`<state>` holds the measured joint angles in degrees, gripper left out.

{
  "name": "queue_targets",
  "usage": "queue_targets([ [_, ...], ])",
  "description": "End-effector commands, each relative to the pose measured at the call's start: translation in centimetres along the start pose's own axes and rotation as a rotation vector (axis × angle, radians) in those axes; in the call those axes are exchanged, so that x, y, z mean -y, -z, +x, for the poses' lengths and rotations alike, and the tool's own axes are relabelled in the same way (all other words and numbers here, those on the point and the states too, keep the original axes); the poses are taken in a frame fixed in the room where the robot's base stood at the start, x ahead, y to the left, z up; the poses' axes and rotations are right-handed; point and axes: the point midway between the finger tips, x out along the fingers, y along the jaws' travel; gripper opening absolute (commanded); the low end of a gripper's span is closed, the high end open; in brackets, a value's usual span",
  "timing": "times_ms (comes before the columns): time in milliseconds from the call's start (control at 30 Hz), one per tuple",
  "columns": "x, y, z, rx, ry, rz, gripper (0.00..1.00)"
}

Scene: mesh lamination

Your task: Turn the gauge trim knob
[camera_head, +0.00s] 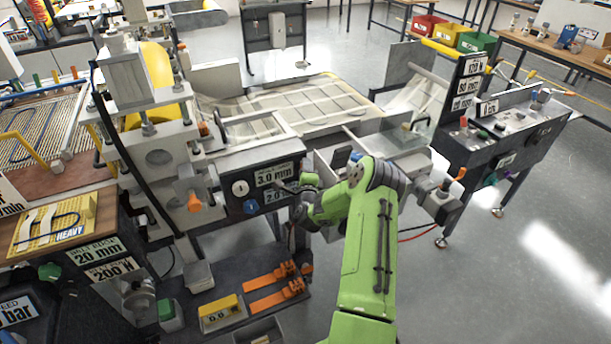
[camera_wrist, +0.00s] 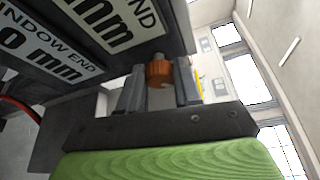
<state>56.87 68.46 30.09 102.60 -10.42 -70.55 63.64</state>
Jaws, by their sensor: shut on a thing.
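An orange-brown knob (camera_wrist: 159,74), which I take to be the gauge trim knob, sits on a short stem at the edge of a dark panel in the wrist view. My gripper (camera_wrist: 160,66) is shut on it, with one grey finger on each side. The dark control panel (camera_head: 222,176) carries 3.0 mm and 2.0 labels in the head view. There my green arm reaches to the panel's right part, and I cannot make out the knob or the fingertips clearly.
A white dial (camera_head: 240,187) and a blue knob (camera_head: 250,207) are on the panel, left of my gripper. Orange clamps (camera_head: 275,287) and a yellow gauge box (camera_head: 221,313) lie on the dark lower shelf. Open floor is at the right.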

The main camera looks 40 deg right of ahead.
Motion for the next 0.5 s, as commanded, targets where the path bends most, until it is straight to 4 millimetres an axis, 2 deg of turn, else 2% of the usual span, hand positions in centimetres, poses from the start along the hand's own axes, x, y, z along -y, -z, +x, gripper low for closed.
queue_targets([
  [500, -0.28, -0.04, -0.05, 0.002, 0.047, -0.125, 0.03],
])
